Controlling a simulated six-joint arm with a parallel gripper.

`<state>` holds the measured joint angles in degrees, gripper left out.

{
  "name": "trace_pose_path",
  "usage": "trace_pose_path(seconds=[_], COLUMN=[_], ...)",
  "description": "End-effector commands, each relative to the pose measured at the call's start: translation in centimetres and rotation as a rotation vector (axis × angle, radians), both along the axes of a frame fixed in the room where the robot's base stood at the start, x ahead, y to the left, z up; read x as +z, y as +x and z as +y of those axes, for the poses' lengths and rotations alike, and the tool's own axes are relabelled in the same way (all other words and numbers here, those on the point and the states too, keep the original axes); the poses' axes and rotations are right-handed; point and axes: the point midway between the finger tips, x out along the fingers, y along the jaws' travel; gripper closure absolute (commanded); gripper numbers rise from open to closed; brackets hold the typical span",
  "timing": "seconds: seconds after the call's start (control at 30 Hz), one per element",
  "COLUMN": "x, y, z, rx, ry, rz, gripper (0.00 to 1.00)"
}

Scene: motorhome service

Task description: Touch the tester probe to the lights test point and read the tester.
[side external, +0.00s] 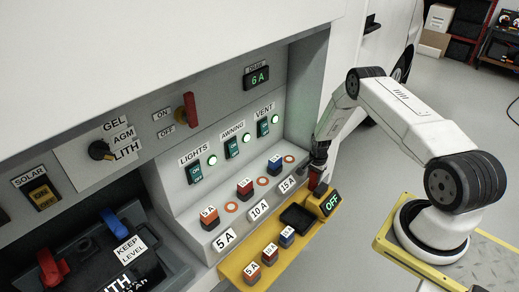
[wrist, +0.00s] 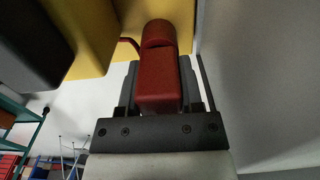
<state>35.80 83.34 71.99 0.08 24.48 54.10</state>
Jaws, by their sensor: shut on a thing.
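My gripper (side external: 318,166) is shut on the red tester probe (side external: 315,179), at the right end of the panel, above the yellow shelf. The probe also fills the middle of the wrist view (wrist: 158,80), between the fingers, with a thin red lead at its left. Its tip is hard to make out. The tester (side external: 331,203) stands on the shelf just below the gripper, its display reading OFF in green. The lights test point seems to be the orange-ringed spot (side external: 231,207) beside the 5 A fuse (side external: 209,216); the probe is well to its right.
The lights switch (side external: 195,173), awning switch (side external: 231,147) and vent switch (side external: 263,127) each have a lit green lamp. The draw display (side external: 257,77) reads 6 A. Spare fuses (side external: 270,254) and a dark tray (side external: 297,218) occupy the yellow shelf (side external: 232,270).

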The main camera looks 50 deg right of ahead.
Motion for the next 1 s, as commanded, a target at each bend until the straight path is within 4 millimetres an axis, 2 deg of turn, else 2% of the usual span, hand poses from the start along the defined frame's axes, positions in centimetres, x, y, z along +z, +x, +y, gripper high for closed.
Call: trace_pose_path(seconds=[0.27,0.7,1.0], x=[2.4,7.8,9.4], y=[0.0,0.0,0.0], z=[0.0,0.0,0.0], rx=[0.0,0.0,0.0], ry=[-0.001,0.0,0.001], rz=[-0.001,0.001,0.003], gripper=[1.0,1.0,1.0])
